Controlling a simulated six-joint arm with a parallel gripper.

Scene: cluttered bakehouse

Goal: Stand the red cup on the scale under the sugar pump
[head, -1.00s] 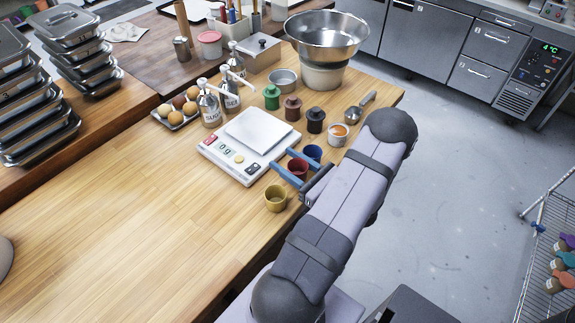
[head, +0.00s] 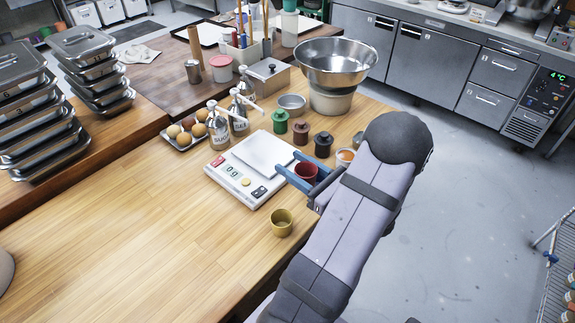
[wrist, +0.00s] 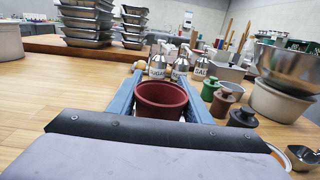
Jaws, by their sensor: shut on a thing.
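My gripper (head: 309,178) is shut on the red cup (head: 306,170), with one blue finger on each side. The cup is upright and appears lifted off the table, at the right edge of the scale. It fills the middle of the wrist view (wrist: 160,95). The white scale (head: 227,186) reads 0 g, and its pale plate (head: 263,154) is empty. The sugar pump (head: 217,127) is a clear labelled bottle behind the scale's left side, its spout reaching toward the plate. It also shows in the wrist view (wrist: 157,68).
A yellow cup (head: 281,223) stands in front of the scale. A second pump bottle (head: 238,115) stands beside the sugar pump. Green (head: 280,122), brown (head: 301,132) and dark (head: 323,144) lidded pots stand behind the cup. Eggs on a tray (head: 184,143) lie left.

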